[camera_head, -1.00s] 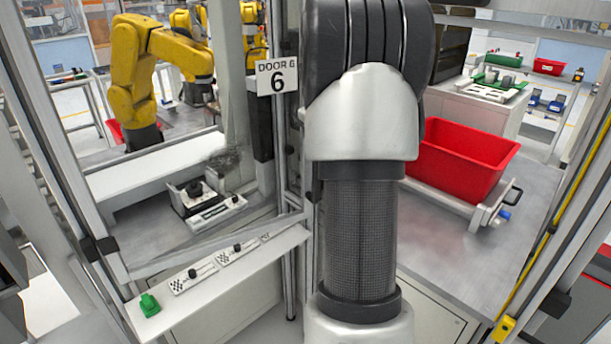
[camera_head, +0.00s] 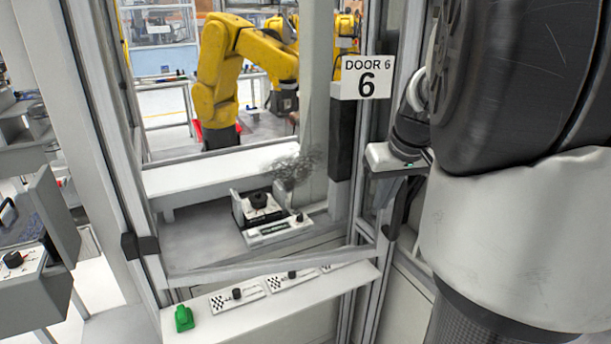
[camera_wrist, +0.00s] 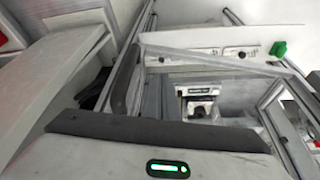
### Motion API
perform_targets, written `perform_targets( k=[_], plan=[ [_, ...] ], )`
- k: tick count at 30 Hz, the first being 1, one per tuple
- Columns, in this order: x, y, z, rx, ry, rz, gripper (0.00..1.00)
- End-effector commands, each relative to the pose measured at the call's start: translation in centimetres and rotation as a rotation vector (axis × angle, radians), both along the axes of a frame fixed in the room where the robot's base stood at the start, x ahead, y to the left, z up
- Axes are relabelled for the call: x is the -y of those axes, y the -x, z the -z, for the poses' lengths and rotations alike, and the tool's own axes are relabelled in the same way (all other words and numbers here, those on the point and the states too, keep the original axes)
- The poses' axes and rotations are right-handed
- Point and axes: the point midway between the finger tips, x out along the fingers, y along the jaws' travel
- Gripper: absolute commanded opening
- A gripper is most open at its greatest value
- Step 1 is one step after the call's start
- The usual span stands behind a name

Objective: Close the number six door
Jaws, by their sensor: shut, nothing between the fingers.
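The door 6 sign (camera_head: 367,77), white with a black 6, hangs at the upper right of a metal-framed opening in the head view. A pale bottom rail (camera_head: 265,266) crosses the opening above the shelf. How far the door stands open is unclear. My gripper (camera_head: 394,226) points down beside the right-hand post, just below and right of the sign. Its dark fingers are shut and empty; contact with the frame cannot be told. In the wrist view, its dark finger pads and green-lit body fill the foreground, and the rail (camera_wrist: 215,70) lies beyond them.
A narrow shelf (camera_head: 225,322) with switch plates and a green block (camera_head: 184,318) runs below the opening. Inside are a black-and-white device (camera_head: 265,212) and a yellow robot arm (camera_head: 222,80). A grey control box (camera_head: 35,265) stands at left. My arm covers the right side.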

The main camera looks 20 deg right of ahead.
Motion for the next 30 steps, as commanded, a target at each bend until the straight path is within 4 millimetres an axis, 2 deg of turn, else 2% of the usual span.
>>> perform_targets(
  k=[1, 3, 8, 12, 16, 30],
  plan=[
    [0.0, -0.4, 1.4, -0.005, -0.003, 0.0, 0.0],
    [0.1, -0.9, 2.8, -0.004, -0.004, -0.001, 0.0],
    [0.4, -2.1, 5.8, -0.004, -0.003, -0.001, 0.0],
    [0.8, -4.5, 5.2, 0.0, 0.0, -0.003, 0.0],
    [1.0, -5.6, 5.2, -0.001, 0.001, -0.002, 0.0],
    [1.1, -6.1, 5.2, -0.001, 0.001, -0.003, 0.0]
  ],
)
